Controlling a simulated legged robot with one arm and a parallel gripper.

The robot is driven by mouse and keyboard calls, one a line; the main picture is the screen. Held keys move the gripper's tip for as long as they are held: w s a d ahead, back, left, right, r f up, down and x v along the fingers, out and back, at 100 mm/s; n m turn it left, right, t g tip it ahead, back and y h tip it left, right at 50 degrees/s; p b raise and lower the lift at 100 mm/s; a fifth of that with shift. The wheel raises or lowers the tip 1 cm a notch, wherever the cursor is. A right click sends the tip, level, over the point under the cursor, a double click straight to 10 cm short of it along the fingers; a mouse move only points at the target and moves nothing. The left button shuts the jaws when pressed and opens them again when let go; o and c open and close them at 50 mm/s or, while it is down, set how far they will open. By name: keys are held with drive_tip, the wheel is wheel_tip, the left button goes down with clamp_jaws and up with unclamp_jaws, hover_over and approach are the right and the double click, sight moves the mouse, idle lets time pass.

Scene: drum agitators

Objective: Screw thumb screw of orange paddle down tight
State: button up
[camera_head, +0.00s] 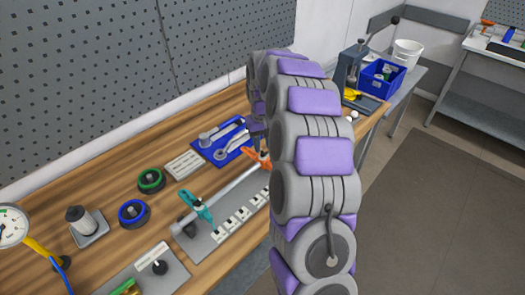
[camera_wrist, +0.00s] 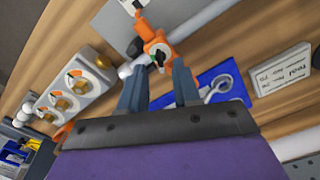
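The orange paddle (camera_head: 260,158) sits on a silver shaft (camera_head: 232,190) over the bench. In the wrist view the orange paddle (camera_wrist: 154,36) shows its round hub with a small dark thumb screw (camera_wrist: 159,59) on it. My gripper (camera_wrist: 158,67) has its two fingers apart, with the hub and screw just beyond and between the tips. Nothing is held between the fingers; whether they touch the screw I cannot tell. In the head view my gripper (camera_head: 258,132) is mostly hidden by my arm. A teal paddle (camera_head: 198,205) stands on the same shaft, nearer the camera.
A blue tray with wrenches (camera_head: 218,153) lies behind the shaft, near my gripper. A row of small white cards (camera_head: 235,220) lies in front. Blue (camera_head: 133,212) and green (camera_head: 150,181) ringed parts sit left. A block with brass knobs (camera_wrist: 70,92) shows in the wrist view.

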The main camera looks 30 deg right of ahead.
sight(263, 153)
drive_tip(key=shift+f, duration=1.3)
drive_tip(key=shift+c, duration=0.2)
clamp_jaws()
